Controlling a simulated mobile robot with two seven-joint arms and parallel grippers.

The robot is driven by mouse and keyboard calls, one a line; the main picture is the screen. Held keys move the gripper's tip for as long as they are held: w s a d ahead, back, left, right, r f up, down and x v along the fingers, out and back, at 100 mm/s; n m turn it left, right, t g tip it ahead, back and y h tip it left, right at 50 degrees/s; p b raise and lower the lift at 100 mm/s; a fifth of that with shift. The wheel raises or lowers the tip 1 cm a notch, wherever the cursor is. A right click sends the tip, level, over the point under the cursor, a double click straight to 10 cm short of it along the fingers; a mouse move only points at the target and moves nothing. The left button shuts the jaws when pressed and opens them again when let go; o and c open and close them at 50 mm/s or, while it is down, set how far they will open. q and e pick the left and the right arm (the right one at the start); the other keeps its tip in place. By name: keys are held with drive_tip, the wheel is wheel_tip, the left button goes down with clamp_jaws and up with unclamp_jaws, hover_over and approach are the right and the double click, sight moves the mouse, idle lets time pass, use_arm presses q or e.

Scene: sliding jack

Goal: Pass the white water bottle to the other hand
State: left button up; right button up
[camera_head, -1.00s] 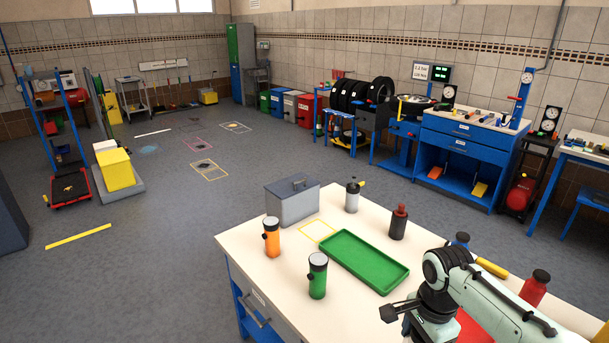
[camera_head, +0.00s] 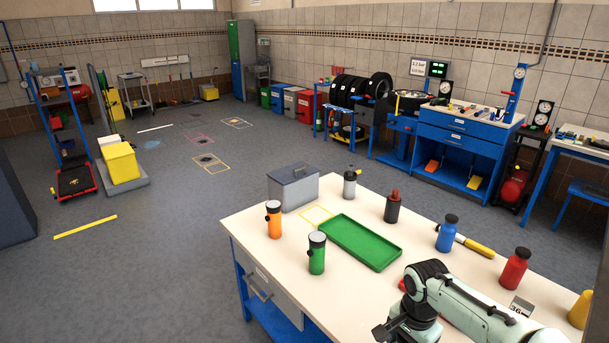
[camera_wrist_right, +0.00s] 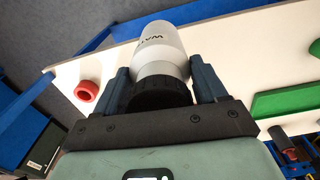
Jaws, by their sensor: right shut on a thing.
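The white water bottle (camera_wrist_right: 160,45) is in the right wrist view, with a black cap toward the gripper and part of a dark label showing. My right gripper (camera_wrist_right: 162,82) is shut on it near the cap, with one finger on each side. The bottle shows against the workbench top and blue frame behind it. In the head view my right arm is at the bottom right, its wrist at the lower edge; the held bottle cannot be made out there. My left gripper is in neither current view.
The workbench (camera_head: 290,245) holds a green tray (camera_head: 358,243), a grey box (camera_head: 293,187), orange (camera_head: 274,222) and green (camera_head: 317,255) flashlights, and blue (camera_head: 446,234) and red (camera_head: 514,268) bottles.

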drive_tip(key=w+a+f+n, duration=0.1)
drive_tip(key=a+f+n, duration=0.3)
drive_tip(key=f+n, duration=0.85)
use_arm(q)
drive_tip(key=w+d+r+m+t, duration=0.2)
drive_tip(key=w+r+t, duration=0.15)
drive_tip(key=w, duration=0.35)
drive_tip(key=w+d+r+m+t, duration=0.2)
drive_tip(key=w+r+m+t, duration=0.1)
drive_tip(key=w+t, duration=0.3)
drive_tip(key=w+d+r+m+t+h, duration=0.2)
drive_tip(key=w+d+r+t, duration=0.15)
drive_tip(key=r, duration=0.45)
drive_tip(key=w+d+r+m+t+h, duration=0.1)
drive_tip(key=w+d+r+t, duration=0.2)
drive_tip(key=r, duration=0.5)
drive_tip(key=x, duration=1.1)
drive_tip(key=shift+w+d+r+t, duration=0.15)
drive_tip(key=shift+d+r+t, duration=0.2)
drive_tip(key=shift+r, duration=0.25)
use_arm(e)
drive_tip(key=w+a+r+n, duration=0.2)
drive_tip(key=w+a+r, duration=0.1)
drive_tip(key=a, duration=0.4)
drive_tip(key=w+a+r+n, duration=0.3)
drive_tip(key=w+a, duration=0.1)
drive_tip(key=a, duration=0.4)
drive_tip(key=shift+w+a, duration=0.2)
drive_tip(key=shift+w, duration=0.1)
